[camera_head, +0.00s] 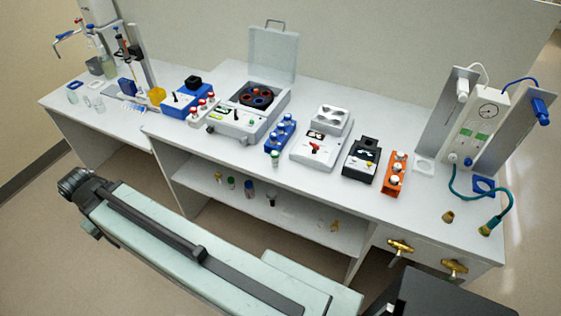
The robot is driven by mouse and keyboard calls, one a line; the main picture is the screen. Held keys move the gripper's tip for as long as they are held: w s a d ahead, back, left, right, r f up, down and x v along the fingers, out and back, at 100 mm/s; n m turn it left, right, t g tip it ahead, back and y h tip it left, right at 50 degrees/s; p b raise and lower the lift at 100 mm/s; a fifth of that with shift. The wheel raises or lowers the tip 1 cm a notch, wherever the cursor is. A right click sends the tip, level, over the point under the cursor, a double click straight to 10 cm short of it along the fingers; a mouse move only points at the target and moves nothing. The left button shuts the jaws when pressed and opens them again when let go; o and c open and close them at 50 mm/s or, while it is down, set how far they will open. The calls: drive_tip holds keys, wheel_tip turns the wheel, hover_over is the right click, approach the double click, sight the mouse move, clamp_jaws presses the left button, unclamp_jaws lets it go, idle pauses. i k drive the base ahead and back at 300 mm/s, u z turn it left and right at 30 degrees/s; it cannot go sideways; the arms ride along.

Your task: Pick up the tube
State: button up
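Several capped tubes are in view, and I cannot tell which one the task means. Red-and-white capped tubes (203,103) stand left of the centrifuge (250,112), whose lid is up. An orange rack (395,174) holds more white-capped pieces. My pale arm (150,222) crosses the lower left, in front of the bench and apart from the tubes. No gripper fingers show.
White instruments (320,145) and a black device (362,160) crowd the bench (235,155). Small bottles (249,189) stand on the shelf below. A gauge panel with a teal hose (492,210) is at the right. Brass valves (400,246) stick out below it. Floor is clear at left.

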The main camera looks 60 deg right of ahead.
sight(275, 154)
drive_tip(key=z, duration=3.3)
drive_tip(key=k, duration=0.95)
drive_tip(key=u, duration=0.95)
drive_tip(key=i, duration=1)
drive_tip(key=u, duration=0.05)
drive_tip(key=k, duration=0.5)
